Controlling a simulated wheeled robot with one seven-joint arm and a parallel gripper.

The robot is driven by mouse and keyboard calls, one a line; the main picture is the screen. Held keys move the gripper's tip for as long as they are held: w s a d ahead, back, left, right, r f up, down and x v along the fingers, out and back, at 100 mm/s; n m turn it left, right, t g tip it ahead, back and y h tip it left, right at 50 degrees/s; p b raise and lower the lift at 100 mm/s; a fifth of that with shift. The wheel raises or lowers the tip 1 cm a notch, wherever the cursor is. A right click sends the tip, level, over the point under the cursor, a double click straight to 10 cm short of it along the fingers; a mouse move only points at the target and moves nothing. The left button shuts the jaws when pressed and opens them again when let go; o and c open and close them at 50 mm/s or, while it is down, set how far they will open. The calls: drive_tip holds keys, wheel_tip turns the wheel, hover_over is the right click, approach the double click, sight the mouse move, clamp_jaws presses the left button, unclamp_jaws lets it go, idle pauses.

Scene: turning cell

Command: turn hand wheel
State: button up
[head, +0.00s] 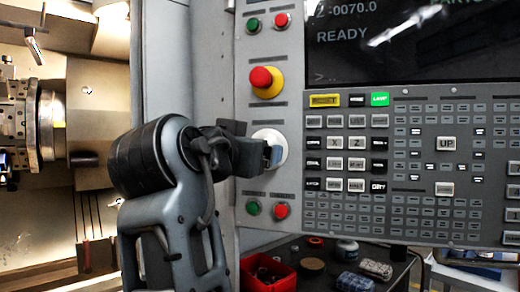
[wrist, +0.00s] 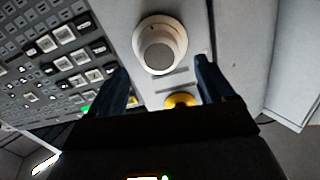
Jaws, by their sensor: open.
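The hand wheel (head: 268,134) is a round white dial with a grey centre knob on the grey control panel. In the head view my gripper (head: 273,156) hides part of it. In the wrist view the hand wheel (wrist: 161,44) shows whole, just beyond the two dark fingertips. My gripper (wrist: 163,68) is open, with one finger to each side of the wheel's line and a gap between them. Nothing is held between the fingers. I cannot tell whether a finger touches the wheel in the head view.
A red emergency button on a yellow base (head: 266,82) is above the wheel. Red and green buttons (head: 281,211) sit below it. A keypad (head: 380,160) lies to the right. A red bin (head: 268,273) stands on a dark cart below. The lathe chuck (head: 50,125) is at left.

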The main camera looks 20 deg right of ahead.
drive_tip(key=shift+p+x, duration=0.55)
drive_tip(key=shift+x, duration=2.55)
drive_tip(key=c, duration=0.8)
drive_tip(key=shift+o, duration=0.2)
drive_tip(key=shift+n, duration=0.3)
drive_tip(key=n+p, duration=0.3)
drive_tip(key=shift+r+n, duration=0.1)
drive_tip(key=shift+n, duration=0.3)
drive_tip(key=shift+n+p, duration=0.8)
drive_tip(key=shift+n, duration=0.3)
